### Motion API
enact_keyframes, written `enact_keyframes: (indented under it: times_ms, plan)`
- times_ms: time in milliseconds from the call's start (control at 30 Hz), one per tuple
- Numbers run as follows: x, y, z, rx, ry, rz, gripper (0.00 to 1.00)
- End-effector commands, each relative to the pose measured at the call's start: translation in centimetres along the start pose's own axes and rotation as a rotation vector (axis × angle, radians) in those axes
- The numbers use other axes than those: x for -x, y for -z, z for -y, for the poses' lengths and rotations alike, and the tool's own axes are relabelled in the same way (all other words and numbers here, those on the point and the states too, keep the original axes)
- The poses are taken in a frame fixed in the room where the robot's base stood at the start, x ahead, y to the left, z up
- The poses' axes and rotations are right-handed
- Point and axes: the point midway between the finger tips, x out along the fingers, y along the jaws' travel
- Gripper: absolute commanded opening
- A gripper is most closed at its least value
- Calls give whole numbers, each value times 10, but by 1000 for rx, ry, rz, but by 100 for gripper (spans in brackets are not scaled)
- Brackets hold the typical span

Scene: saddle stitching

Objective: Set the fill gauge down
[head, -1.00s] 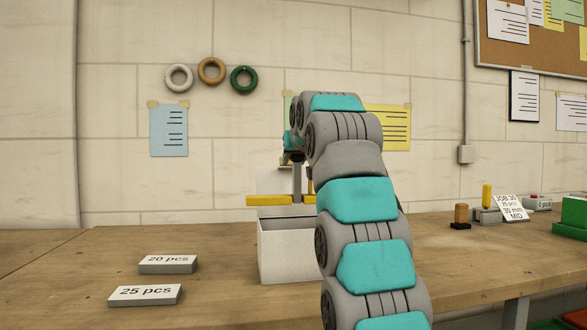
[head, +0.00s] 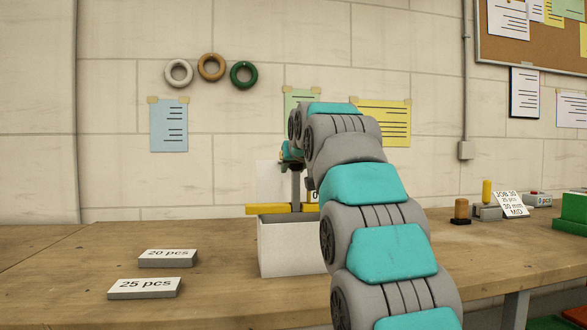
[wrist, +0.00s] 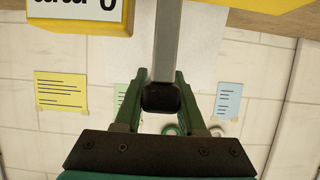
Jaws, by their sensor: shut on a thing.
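The fill gauge shows in the head view as a grey stem with a yellow crossbar (head: 268,209). My gripper (head: 292,155) holds it upright by the top. In the wrist view my gripper's green fingers (wrist: 160,88) are shut on the gauge's black knob, and the grey stem (wrist: 168,45) runs away from it. The yellow crossbar (wrist: 257,12) carries a white readout partly cut off by the frame. In the head view the crossbar is level with the top rim of a white open box (head: 288,250). I cannot tell whether it touches the rim.
Two grey blocks, marked 20 pcs (head: 167,258) and 25 pcs (head: 145,288), lie left of the box on the wooden table (head: 70,260). A job card (head: 512,205), a small dark stamp-like object (head: 461,211) and a green tray (head: 572,215) are at the right.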

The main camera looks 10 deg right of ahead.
Motion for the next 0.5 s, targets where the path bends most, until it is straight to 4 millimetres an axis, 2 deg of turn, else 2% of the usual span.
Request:
enact_keyframes:
  times_ms: [500]
  plan:
    - [-3,-9,0,0,0,0,0]
